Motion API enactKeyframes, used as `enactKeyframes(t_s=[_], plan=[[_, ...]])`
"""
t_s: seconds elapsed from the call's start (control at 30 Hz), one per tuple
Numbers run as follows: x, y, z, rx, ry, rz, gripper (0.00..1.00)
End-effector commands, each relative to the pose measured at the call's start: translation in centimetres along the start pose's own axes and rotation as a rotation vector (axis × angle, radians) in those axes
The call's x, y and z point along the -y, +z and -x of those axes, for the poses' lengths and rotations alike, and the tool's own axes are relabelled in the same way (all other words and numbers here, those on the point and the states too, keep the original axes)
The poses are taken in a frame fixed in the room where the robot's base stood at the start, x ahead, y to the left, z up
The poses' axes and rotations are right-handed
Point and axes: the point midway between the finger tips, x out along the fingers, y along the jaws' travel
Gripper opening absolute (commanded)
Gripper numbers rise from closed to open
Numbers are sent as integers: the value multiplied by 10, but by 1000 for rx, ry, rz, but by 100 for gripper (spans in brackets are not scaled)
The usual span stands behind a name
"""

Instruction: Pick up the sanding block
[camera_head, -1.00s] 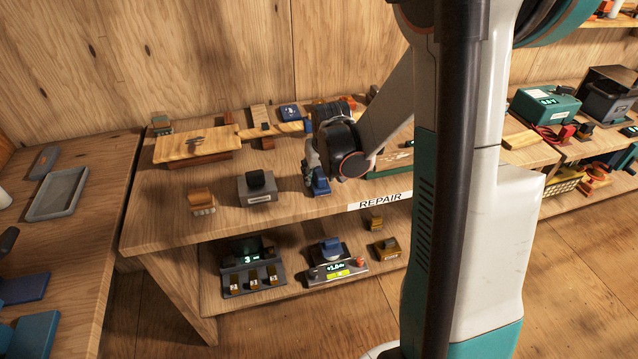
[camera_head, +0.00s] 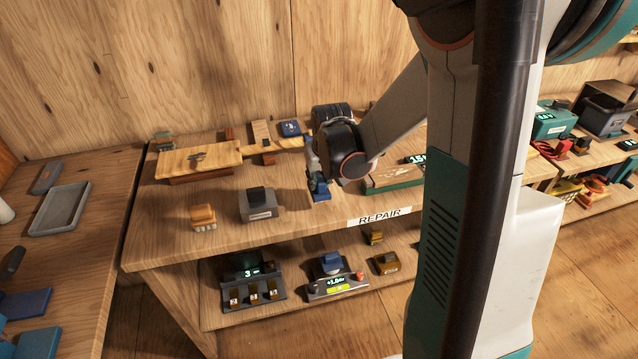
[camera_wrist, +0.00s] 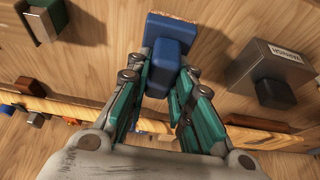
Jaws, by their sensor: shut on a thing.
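The sanding block is a blue block (camera_head: 320,191) with a tan, rough-looking edge, at the front part of the repair bench in the head view. It also shows at the top centre of the wrist view (camera_wrist: 172,30), with its blue grip between my fingers. My gripper (camera_wrist: 168,72) is shut on that grip. In the head view my gripper (camera_head: 316,172) points down from above the block, and its wrist hides part of the fingers. The block appears slightly above the bench top, but the gap is hard to judge.
A grey block with a black knob (camera_head: 258,205) stands to the left, with an orange-handled brush (camera_head: 203,217) beyond it. A green device (camera_head: 393,180) sits close on the right. A wooden board (camera_head: 198,160) lies behind left. The bench's front edge carries a REPAIR label (camera_head: 380,216).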

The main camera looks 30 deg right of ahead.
Motion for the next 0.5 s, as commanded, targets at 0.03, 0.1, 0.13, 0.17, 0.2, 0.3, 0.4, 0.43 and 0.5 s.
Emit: enactKeyframes(t_s=[0.03,0.1,0.13,0.17,0.2,0.3,0.4,0.43,0.5], plan=[[0,-7,17,0,0,0,0],[0,-14,35,0,0,0,0],[0,-18,43,0,0,0,0],[0,-20,51,0,0,0,0],[0,-25,62,0,0,0,0],[0,-36,87,0,0,0,0],[0,-44,108,0,0,0,0],[0,-46,113,0,0,0,0],[0,-51,124,0,0,0,0]])
